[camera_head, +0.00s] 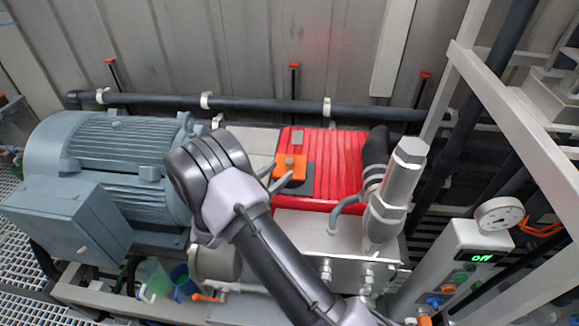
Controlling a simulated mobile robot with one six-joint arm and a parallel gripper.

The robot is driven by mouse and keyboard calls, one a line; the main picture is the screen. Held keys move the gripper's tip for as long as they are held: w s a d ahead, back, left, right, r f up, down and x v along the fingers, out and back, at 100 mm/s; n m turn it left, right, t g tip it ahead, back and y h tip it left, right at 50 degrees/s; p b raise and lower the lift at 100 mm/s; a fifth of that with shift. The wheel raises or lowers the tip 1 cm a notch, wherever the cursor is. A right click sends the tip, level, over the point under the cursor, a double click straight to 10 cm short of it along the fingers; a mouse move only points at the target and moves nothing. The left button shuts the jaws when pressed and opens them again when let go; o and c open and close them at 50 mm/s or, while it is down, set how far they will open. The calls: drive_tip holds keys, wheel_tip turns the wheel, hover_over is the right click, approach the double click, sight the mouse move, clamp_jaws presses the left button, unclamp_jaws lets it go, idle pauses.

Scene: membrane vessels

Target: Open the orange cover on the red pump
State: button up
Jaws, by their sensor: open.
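The red pump (335,165) is a ribbed red block in the middle of the head view. The small orange cover (292,164) sits at its left part, on a dark patch, and looks shut. My gripper (280,174) is open, with its slim grey fingers at the left edge of the cover. My dark wrist hides most of the gripper. I cannot tell whether a finger touches the cover.
A large grey-blue motor (110,170) stands at the left. A metal cylinder (396,190) and a black hose rise right of the pump. A dark pipe (265,105) runs behind.

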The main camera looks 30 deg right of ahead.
sight(287, 166)
drive_tip(key=b+x, duration=0.1)
drive_tip(key=x, duration=0.4)
drive_tip(key=shift+w+d, duration=0.1)
drive_tip(key=shift+d, duration=0.25)
clamp_jaws()
idle(1.1)
